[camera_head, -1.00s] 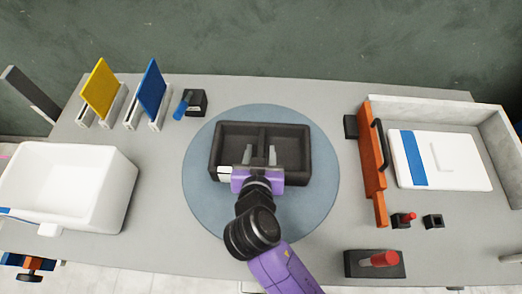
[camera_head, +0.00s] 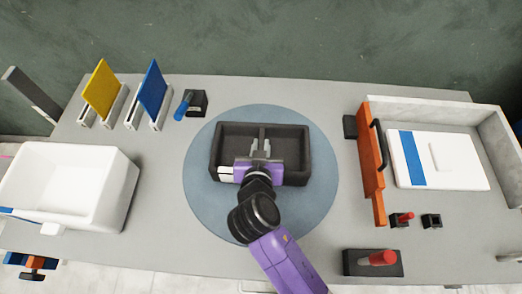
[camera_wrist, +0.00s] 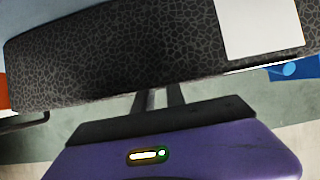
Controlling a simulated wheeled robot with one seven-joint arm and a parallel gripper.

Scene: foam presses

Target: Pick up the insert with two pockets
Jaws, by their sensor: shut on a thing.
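The insert with two pockets (camera_head: 222,147) is a dark foam tray with a divider between its left and right pockets. It sits on the round blue-grey mat (camera_head: 205,206). My gripper (camera_head: 260,147) reaches over its near wall, with its fingers close together on the middle divider. In the wrist view the insert's speckled wall (camera_wrist: 130,55) with a white label (camera_wrist: 260,28) fills the upper part, and the fingers (camera_wrist: 159,99) pass behind it, so their tips are hidden there. I see no clear gap between insert and mat.
A white bin (camera_head: 70,185) stands at left, with yellow (camera_head: 101,90) and blue (camera_head: 151,87) upright panels behind it. At right is a press area with an orange bar (camera_head: 373,165) and a white lid (camera_head: 445,160). A red-handled block (camera_head: 375,262) lies near the front edge.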

